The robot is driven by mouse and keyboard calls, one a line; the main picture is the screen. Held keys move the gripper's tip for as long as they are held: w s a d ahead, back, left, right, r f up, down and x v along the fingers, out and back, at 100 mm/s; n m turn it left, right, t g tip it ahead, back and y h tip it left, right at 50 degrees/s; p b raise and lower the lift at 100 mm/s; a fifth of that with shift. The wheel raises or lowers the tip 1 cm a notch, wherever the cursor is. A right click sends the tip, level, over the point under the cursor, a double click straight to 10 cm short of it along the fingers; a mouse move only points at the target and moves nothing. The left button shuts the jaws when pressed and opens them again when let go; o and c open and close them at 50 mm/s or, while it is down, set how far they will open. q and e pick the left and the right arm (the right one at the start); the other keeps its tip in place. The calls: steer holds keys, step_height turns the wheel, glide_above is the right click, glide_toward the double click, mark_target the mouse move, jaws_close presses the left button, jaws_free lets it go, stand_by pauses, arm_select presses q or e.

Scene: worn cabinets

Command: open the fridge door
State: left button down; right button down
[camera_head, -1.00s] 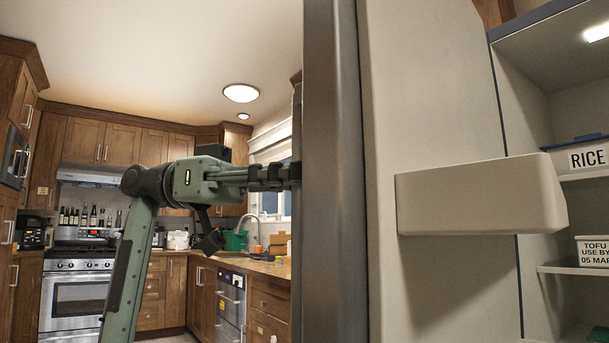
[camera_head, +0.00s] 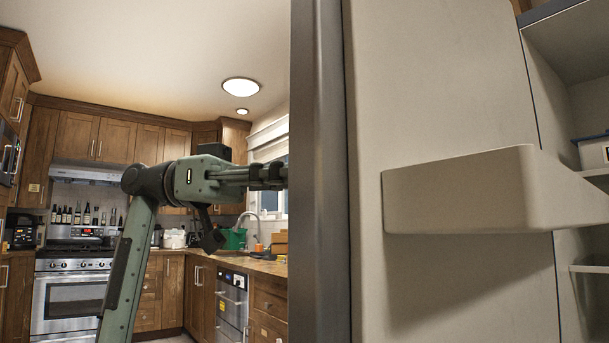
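The fridge door (camera_head: 425,95) stands open across the right half of the head view. Its grey edge (camera_head: 320,170) faces me, and a pale door shelf (camera_head: 460,195) sticks out from its inner side. Part of the fridge interior (camera_head: 590,110) shows at the far right. My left gripper (camera_head: 270,176) reaches from the left to the door's outer side. Its fingertips end at the door edge and are partly hidden there, so I cannot tell whether they grip a handle. My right gripper is out of view.
A white container (camera_head: 594,152) sits on a fridge shelf at the right. Behind my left arm are a stove (camera_head: 72,290), wooden cabinets (camera_head: 105,138), a dishwasher (camera_head: 231,303) and a counter (camera_head: 255,266).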

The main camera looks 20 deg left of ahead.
arm_select(q)
steer(key=shift+s+a, duration=0.1)
steer(key=shift+s, duration=0.05)
steer(key=c, duration=1.7)
jaws_free()
steer(key=shift+o, duration=1.1)
steer(key=shift+s+a, duration=0.1)
steer(key=shift+a, duration=0.1)
steer(key=shift+o, duration=0.2)
steer(key=w+a, duration=0.1)
steer(key=a, duration=1)
steer(key=shift+a, duration=0.4)
